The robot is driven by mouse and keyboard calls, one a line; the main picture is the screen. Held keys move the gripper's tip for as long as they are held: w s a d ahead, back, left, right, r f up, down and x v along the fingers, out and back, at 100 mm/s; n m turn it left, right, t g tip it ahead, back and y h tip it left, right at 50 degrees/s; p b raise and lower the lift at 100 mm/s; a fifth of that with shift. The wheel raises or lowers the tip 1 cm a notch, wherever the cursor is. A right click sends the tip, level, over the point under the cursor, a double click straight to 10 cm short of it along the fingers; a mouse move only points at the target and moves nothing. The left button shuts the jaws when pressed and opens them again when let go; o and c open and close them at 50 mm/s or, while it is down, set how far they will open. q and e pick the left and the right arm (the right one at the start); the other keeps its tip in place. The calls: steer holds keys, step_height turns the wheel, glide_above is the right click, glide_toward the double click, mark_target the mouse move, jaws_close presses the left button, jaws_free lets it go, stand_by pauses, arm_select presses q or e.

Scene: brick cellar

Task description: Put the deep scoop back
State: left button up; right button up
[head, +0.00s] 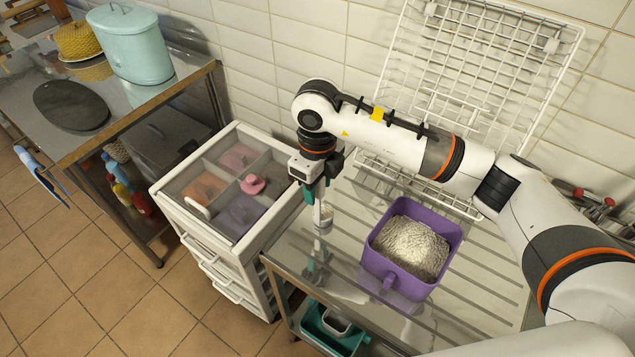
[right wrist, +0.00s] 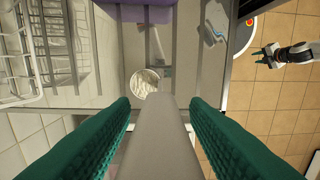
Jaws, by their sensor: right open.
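A small pale scoop with white contents (head: 323,214) shows just below my right gripper (head: 314,190). In the right wrist view its round mouth (right wrist: 145,83) shows beyond the tip of a grey bar-like handle (right wrist: 161,130). The handle lies between the green fingers of my right gripper (right wrist: 160,125), which are apart with gaps on both sides. Whether the scoop touches the steel top is unclear. A purple bin (head: 371,262) of white grains stands to its right.
The scoop is over a ribbed steel drainer (head: 470,305). A white wire rack (head: 470,60) leans on the tiled wall. A white drawer cabinet (head: 240,262) with lidded compartments stands left. Farther left is a steel table with a turquoise canister (head: 130,45) and a dark board (head: 70,105).

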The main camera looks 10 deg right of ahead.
steer(key=shift+r, duration=0.35)
step_height(320, 180, up, 11)
steer(key=b, duration=0.3)
steer(key=shift+f, duration=0.15)
steer(key=shift+r, duration=0.4)
